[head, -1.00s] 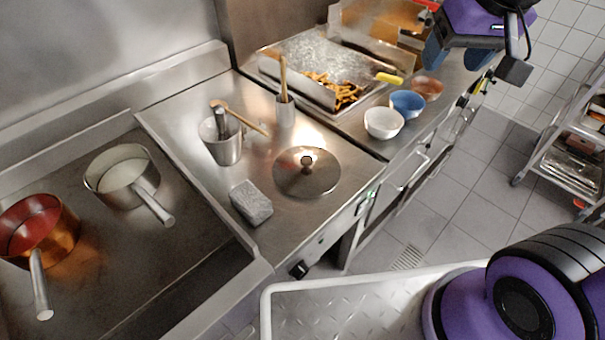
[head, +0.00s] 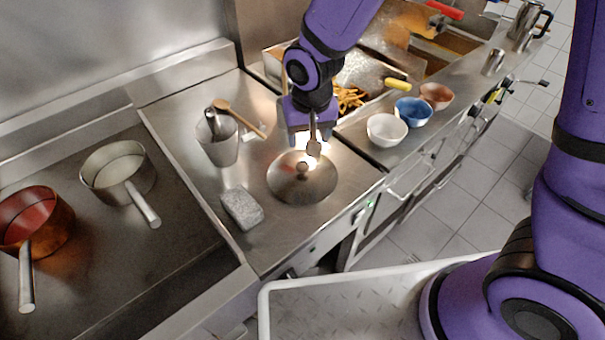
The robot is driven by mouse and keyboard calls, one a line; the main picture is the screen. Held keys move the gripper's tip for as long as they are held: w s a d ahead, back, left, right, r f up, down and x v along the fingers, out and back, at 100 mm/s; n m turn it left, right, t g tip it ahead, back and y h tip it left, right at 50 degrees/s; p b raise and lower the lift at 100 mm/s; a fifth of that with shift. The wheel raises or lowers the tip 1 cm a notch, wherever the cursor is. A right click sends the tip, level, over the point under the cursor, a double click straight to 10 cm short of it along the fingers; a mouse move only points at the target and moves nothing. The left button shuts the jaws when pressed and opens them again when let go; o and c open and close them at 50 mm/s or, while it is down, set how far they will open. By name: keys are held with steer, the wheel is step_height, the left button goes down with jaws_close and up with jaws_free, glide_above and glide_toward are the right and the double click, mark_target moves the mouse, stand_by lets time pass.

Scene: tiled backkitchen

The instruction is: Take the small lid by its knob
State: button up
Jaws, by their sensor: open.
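The small lid (head: 300,188) is a round, shiny metal disc lying flat on the steel counter. My gripper (head: 304,146) points down just behind and above the knob in the head view. It is open with nothing between its fingers. A gap seems to remain between the fingers and the knob, but its depth is hard to judge. The gripper hides part of the counter behind the lid.
A grey block (head: 242,208) lies left of the lid, and a metal pot with utensils (head: 217,144) stands behind it. White (head: 386,130) and blue (head: 413,111) bowls stand to the right. Two saucepans sit on the left cooktop (head: 120,260).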

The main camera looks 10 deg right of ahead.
glide_above(302, 165)
steer(key=f, duration=0.3)
steer(key=s+f, duration=0.1)
steer(key=f, duration=0.1)
steer(key=shift+d+f, duration=0.25)
steer(key=shift+d, duration=0.15)
steer(key=shift+w+a+f, duration=0.1)
steer(key=shift+w+f, duration=0.05)
steer(key=shift+f, duration=0.7)
steer(key=shift+w+a+f, duration=0.1)
steer(key=shift+a+f, duration=0.05)
steer(key=shift+f, duration=0.75)
steer(key=shift+w+a+f, duration=0.1)
steer(key=shift+w+f, duration=0.05)
steer(key=shift+f, duration=0.7)
steer(key=c, duration=1.1)
